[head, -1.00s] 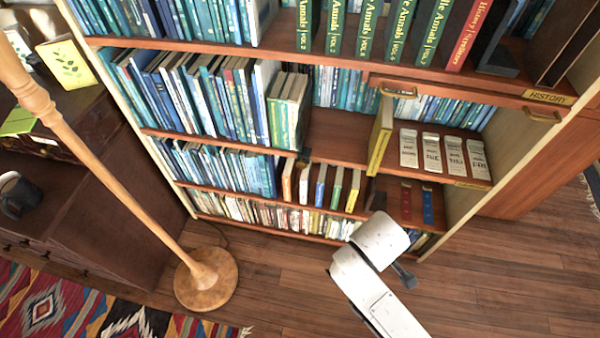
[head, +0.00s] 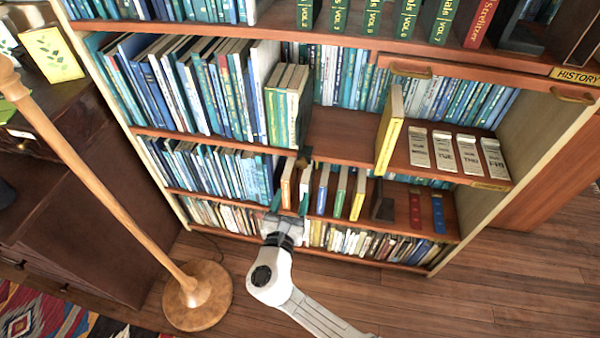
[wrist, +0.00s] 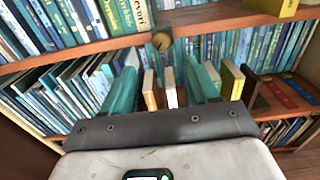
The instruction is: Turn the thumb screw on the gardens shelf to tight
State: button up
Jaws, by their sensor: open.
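The thumb screw (wrist: 162,41) shows in the wrist view as a round brass-coloured knob on a dark bracket at the shelf edge. In the head view only the small dark bracket (head: 304,155) shows; the knob's setting is too small to tell. My gripper (wrist: 164,85) is open, with its two teal fingers spread left and right. The screw lies beyond and above the fingertips, roughly centred between them, and the fingers do not touch it. In the head view my gripper (head: 289,197) is in front of the lower shelf, below the bracket.
Upright books (head: 322,188) stand on the lower shelf just beyond my fingers. A yellow book (head: 390,130) and several day-labelled markers (head: 442,150) are on the shelf to the right. A wooden lamp stand (head: 110,165) rises at left. Floor (head: 430,300) is clear at right.

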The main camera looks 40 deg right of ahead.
aim_at(301, 165)
jog(key=b+x, duration=0.1)
jog(key=x, duration=0.9)
jog(key=shift+d, duration=0.2)
jog(key=c, duration=1)
